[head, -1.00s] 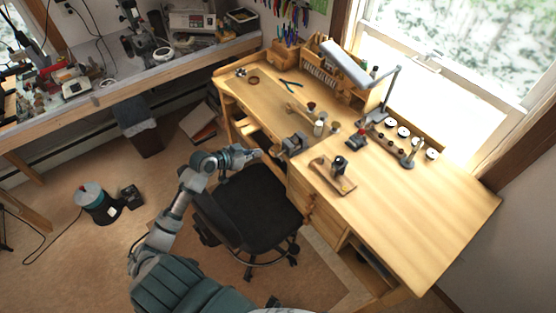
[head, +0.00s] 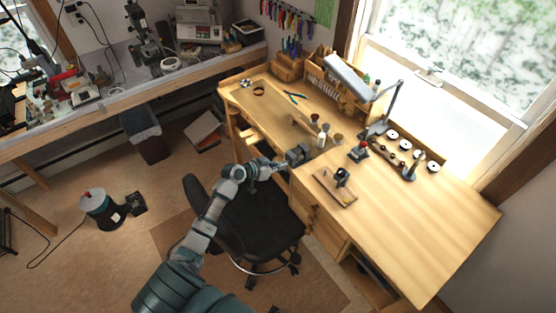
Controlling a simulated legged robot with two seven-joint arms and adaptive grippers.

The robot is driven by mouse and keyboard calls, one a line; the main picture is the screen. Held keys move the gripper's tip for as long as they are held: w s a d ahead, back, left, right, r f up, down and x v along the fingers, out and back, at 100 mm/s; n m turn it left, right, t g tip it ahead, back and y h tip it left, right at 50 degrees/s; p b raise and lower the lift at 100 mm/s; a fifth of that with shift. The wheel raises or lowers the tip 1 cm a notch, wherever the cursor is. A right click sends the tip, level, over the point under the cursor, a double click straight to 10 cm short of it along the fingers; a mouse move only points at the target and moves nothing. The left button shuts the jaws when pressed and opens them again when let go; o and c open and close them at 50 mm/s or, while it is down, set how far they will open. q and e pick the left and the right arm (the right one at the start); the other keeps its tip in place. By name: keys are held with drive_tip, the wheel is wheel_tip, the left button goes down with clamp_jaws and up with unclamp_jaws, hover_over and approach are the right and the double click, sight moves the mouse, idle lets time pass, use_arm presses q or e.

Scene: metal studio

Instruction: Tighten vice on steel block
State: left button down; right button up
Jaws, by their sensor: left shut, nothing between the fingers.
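A small dark grey vice (head: 298,154) sits at the front edge of the wooden workbench (head: 420,215). I cannot make out the steel block apart from the vice at this size. My left gripper (head: 284,166) is shut and empty, just left of and slightly below the vice, at the bench's front edge. It is too small to tell whether the fingertips touch the vice or its handle. My right gripper is out of view.
A black office chair (head: 255,220) stands under my left arm. A wooden board with a dark device (head: 336,186), a desk lamp (head: 395,100) and small bottles (head: 322,138) are on the bench. The bench's right part is clear.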

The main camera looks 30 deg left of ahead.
use_arm(q)
drive_tip(key=shift+s+a+f, duration=0.1)
drive_tip(key=shift+f, duration=0.35)
drive_tip(key=shift+a, duration=0.15)
